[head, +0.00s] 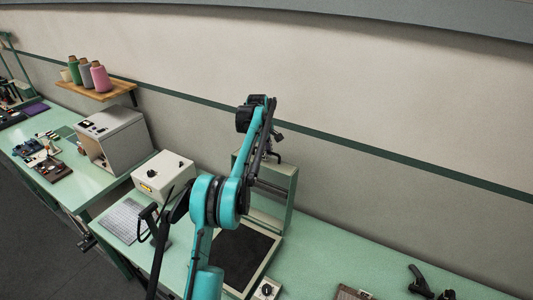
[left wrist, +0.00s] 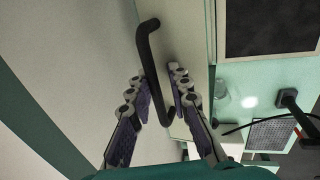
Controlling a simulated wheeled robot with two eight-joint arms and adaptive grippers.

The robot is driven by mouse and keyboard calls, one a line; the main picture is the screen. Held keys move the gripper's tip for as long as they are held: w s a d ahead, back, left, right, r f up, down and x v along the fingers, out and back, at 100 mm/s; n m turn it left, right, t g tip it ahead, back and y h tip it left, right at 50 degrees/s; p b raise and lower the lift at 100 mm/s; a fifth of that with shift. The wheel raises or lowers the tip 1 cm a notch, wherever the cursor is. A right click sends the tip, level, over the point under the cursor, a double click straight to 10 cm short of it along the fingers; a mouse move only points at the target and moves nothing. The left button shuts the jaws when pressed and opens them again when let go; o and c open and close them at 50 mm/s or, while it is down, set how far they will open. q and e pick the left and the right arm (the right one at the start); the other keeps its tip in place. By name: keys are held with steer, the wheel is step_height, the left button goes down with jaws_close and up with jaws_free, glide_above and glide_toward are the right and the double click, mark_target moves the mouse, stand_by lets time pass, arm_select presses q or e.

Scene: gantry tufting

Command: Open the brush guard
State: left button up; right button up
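The tufting machine's pale green frame (head: 291,190) stands against the wall behind a dark bed (head: 240,252), partly hidden by my left arm. In the left wrist view, a bent black bar handle (left wrist: 150,62) stands out from a pale panel (left wrist: 184,28), apparently the brush guard. My left gripper (left wrist: 158,76) is open, its two purple-padded fingers on either side of the handle and apart from each other. I cannot tell whether either pad touches the bar. In the head view the left gripper (head: 274,157) is small, in front of the frame's upper part. My right gripper is not identifiable.
A white control box (head: 163,176) and a larger grey box (head: 112,138) stand left of the machine. A wall shelf (head: 98,92) holds several thread cones. A black object (head: 420,283) lies at the lower right. The bench right of the machine is mostly clear.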

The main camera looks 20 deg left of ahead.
arm_select(q)
steer(key=v, duration=1.2)
stand_by(0.3)
steer(key=s+d+f+m+t+b, duration=0.1)
steer(key=s+d+f+m+b, duration=0.4)
steer(key=s+d+b, duration=0.3)
steer(key=s+d+f+m+t+b, duration=0.1)
steer(key=s+d+f+m+b, duration=0.35)
steer(key=s+b, duration=0.4)
steer(key=s+d+f+m+b, duration=0.2)
steer(key=s+f+b, duration=0.1)
steer(key=s+f, duration=0.4)
steer(key=s+d+f+m+t+b, duration=0.1)
steer(key=s+d+f+m+b, duration=0.2)
steer(key=s+f, duration=0.5)
steer(key=s+d+f+m+t+b, duration=0.1)
steer(key=s+f+b, duration=0.3)
steer(key=s+f, duration=0.4)
step_height(320, 180, down, 4)
steer(key=shift+d+r+m, duration=0.1)
steer(key=shift+d+m, duration=0.65)
steer(key=shift+m, duration=0.1)
